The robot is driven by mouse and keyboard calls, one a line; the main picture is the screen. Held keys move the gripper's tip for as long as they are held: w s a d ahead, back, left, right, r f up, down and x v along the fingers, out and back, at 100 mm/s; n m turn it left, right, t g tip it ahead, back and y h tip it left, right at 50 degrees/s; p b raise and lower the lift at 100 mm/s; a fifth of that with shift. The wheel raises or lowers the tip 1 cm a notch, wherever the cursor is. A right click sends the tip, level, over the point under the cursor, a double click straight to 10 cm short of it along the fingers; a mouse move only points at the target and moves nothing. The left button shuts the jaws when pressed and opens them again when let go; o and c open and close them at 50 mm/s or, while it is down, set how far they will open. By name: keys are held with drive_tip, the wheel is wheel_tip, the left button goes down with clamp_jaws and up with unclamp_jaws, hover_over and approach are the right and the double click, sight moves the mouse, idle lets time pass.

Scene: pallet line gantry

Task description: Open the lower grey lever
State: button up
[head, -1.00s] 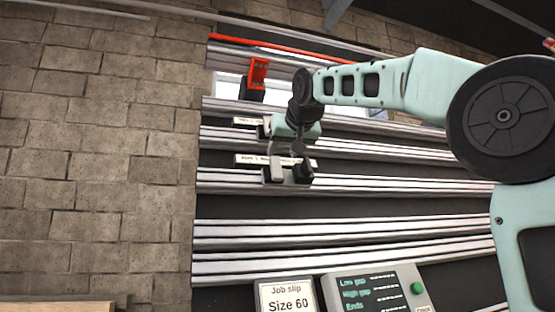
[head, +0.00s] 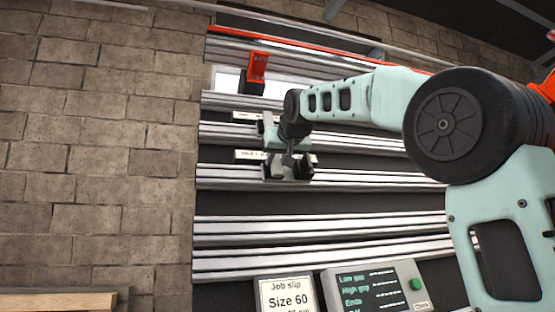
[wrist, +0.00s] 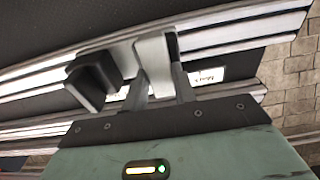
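The lower grey lever (wrist: 155,65) stands on a metal rail in the wrist view, right beside a black block (wrist: 92,80). In the head view the lever (head: 271,168) shows partly behind my gripper (head: 288,160). In the wrist view my gripper (wrist: 160,90) has its two fingers apart, with the lower end of the lever between them. I cannot tell whether the fingers press on it. Another grey piece (head: 267,121) shows on the rail above, partly hidden by my arm.
A red bracket (head: 257,67) stands on a higher rail. Below are a job slip (head: 286,297) reading Size 60 and a grey panel (head: 378,287) with a green button. A brick wall (head: 95,150) is on the left. The lowest rails (head: 310,230) are clear.

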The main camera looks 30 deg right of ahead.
drive_tip(key=shift+n, duration=0.4)
drive_tip(key=n+p, duration=0.1)
drive_tip(key=n, duration=0.2)
drive_tip(key=shift+r+y+p, duration=0.15)
drive_tip(key=shift+y+p, duration=0.15)
drive_tip(key=shift+p, duration=0.1)
drive_tip(key=n+p, duration=0.1)
drive_tip(key=n, duration=0.2)
drive_tip(key=shift+a+n+p, duration=0.1)
drive_tip(key=shift+n+p, duration=0.2)
drive_tip(key=shift+n, duration=0.1)
drive_tip(key=n+p, duration=0.1)
drive_tip(key=n, duration=0.2)
drive_tip(key=shift+n+y, duration=0.3)
drive_tip(key=shift+y, duration=0.1)
drive_tip(key=shift+a+f+n+p, duration=0.15)
drive_tip(key=shift+n+p, duration=0.1)
drive_tip(key=shift+n, duration=0.6)
drive_tip(key=shift+f+n+p, duration=0.1)
drive_tip(key=shift+n+p, duration=0.15)
drive_tip(key=shift+n, duration=0.6)
drive_tip(key=shift+o, duration=0.2)
drive_tip(key=o, duration=1)
drive_tip(key=shift+c, duration=0.2)
drive_tip(key=shift+s, duration=0.1)
drive_tip(key=b+v, duration=0.3)
drive_tip(key=v, duration=1.4)
drive_tip(key=shift+r, duration=0.35)
